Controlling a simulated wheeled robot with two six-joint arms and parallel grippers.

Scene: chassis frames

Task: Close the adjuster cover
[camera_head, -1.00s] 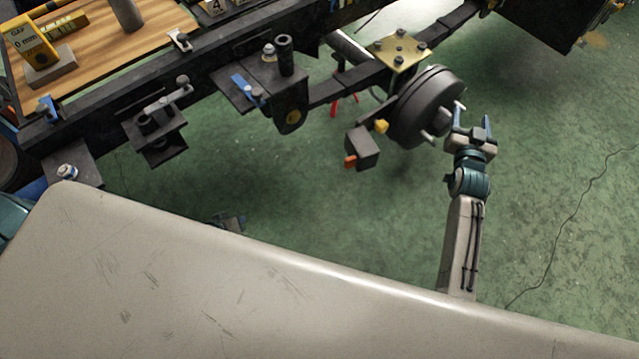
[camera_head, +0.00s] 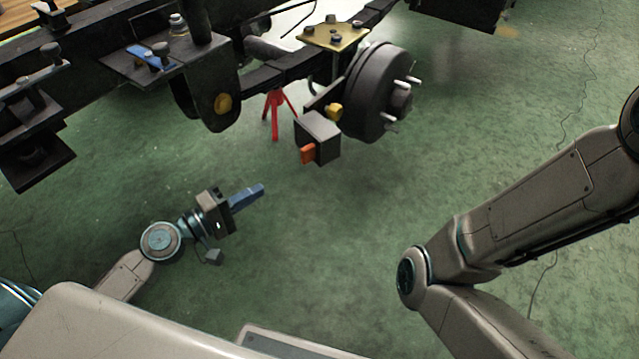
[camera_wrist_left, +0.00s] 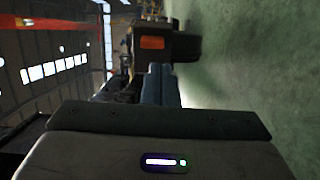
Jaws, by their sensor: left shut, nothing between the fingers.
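A dark box (camera_head: 318,138) with an orange tab (camera_head: 307,154) hangs beside the brake drum (camera_head: 368,92). A yellow piece (camera_head: 334,111) sits between box and drum. I take the box for the adjuster; I cannot tell which part is its cover or how far open it stands. My left gripper (camera_head: 256,192) is shut and empty, below and left of the box, apart from it. In the left wrist view its blue fingers (camera_wrist_left: 160,85) lie together, with the orange tab (camera_wrist_left: 153,43) beyond them. My right gripper is out of view; only its arm shows.
The black chassis rail and spring hanger (camera_head: 222,100) run across the top left. A brass-coloured plate (camera_head: 336,36) with bolts sits above the drum. A red stand (camera_head: 274,113) is behind. The green floor (camera_head: 330,240) below the box is clear.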

